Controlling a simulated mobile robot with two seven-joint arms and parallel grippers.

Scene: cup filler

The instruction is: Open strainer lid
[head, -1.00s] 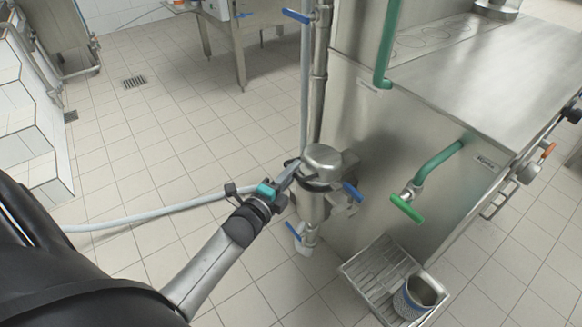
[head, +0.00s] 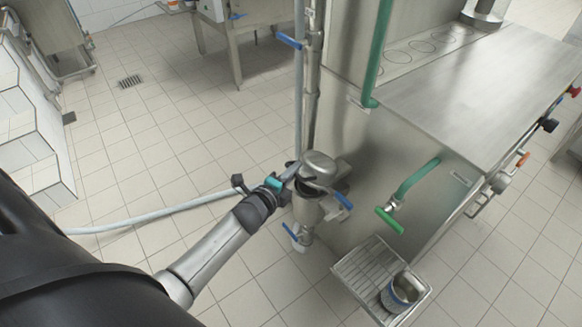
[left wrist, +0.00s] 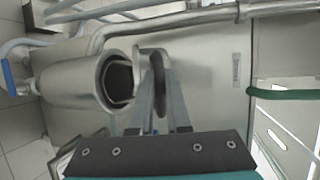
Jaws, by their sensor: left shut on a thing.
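The strainer is a steel cylinder (head: 306,211) on the pipe beside the steel unit. Its domed steel lid (head: 320,164) shows above it. In the left wrist view the strainer body (left wrist: 68,84) lies at the left with its dark mouth (left wrist: 118,80) in sight. The lid (left wrist: 152,54) is seen nearly edge-on, beside the mouth, with a gap between them. My left gripper (head: 290,173) comes in from the left at the lid's edge. In the left wrist view its fingers (left wrist: 160,88) are shut on the lid. My right gripper is not in view.
A blue-handled valve (head: 343,201) sits right of the strainer and another blue handle (head: 289,231) below it. A green-handled tap (head: 389,220) stands over a drain tray (head: 352,265) holding a metal cup (head: 404,290). A grey hose (head: 150,221) crosses the floor at left.

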